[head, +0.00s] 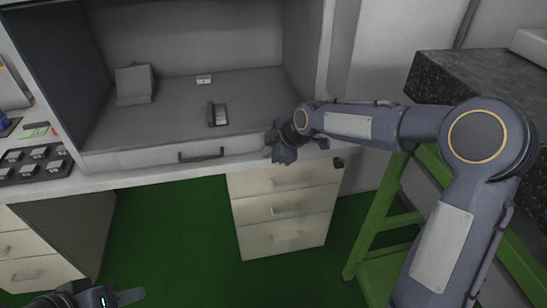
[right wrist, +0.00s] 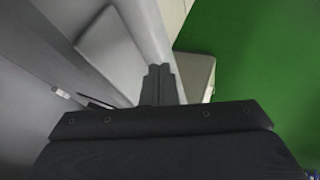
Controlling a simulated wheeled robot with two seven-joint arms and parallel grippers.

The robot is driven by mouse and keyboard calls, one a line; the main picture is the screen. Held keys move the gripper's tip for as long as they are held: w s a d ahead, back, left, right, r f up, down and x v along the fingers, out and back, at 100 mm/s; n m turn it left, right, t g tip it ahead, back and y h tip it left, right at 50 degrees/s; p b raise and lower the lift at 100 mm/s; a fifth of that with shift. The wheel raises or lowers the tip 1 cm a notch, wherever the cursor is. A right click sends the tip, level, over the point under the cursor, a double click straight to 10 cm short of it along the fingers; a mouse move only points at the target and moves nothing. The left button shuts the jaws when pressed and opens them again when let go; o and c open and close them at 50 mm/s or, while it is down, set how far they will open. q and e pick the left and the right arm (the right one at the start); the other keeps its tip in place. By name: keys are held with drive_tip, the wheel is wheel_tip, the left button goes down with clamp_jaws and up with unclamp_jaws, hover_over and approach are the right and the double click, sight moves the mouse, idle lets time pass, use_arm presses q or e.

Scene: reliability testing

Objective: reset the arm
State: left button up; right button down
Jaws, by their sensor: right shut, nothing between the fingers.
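My right arm (head: 440,130) reaches in from the right. Its gripper (head: 272,154) hangs in front of the right part of the grey cabinet's (head: 130,160) front edge, above the drawer unit. In the right wrist view the two fingers (right wrist: 159,84) are pressed together with nothing between them. My left gripper (head: 122,297) shows only in part at the bottom left of the head view, low over the green floor. One finger is visible there and the rest is cut off by the frame, so its opening is unclear.
The open cabinet holds a grey block (head: 134,85), a small white item (head: 204,79) and a dark device (head: 218,114). A cream drawer unit (head: 285,227) stands below. A green frame (head: 375,240) and dark stone top (head: 480,80) are at right. Green floor (head: 170,235) is clear.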

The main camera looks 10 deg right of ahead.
drive_tip(key=v, duration=0.7)
drive_tip(key=s+d+r+m+h, duration=0.1)
drive_tip(key=s+d+r+m, duration=0.2)
drive_tip(key=s, duration=0.4)
drive_tip(key=s+d+m, duration=0.3)
drive_tip(key=s+m, duration=0.2)
drive_tip(key=s, duration=0.2)
drive_tip(key=s+f+m, duration=0.4)
drive_tip(key=s+m, duration=0.6)
drive_tip(key=s, duration=0.5)
wheel_tip(320, 180, up, 13)
drive_tip(key=p, duration=1.4)
drive_tip(key=shift+s+d+m, duration=0.25)
drive_tip(key=shift+s+m, duration=0.05)
drive_tip(key=shift+s, duration=0.15)
drive_tip(key=shift+f, duration=0.15)
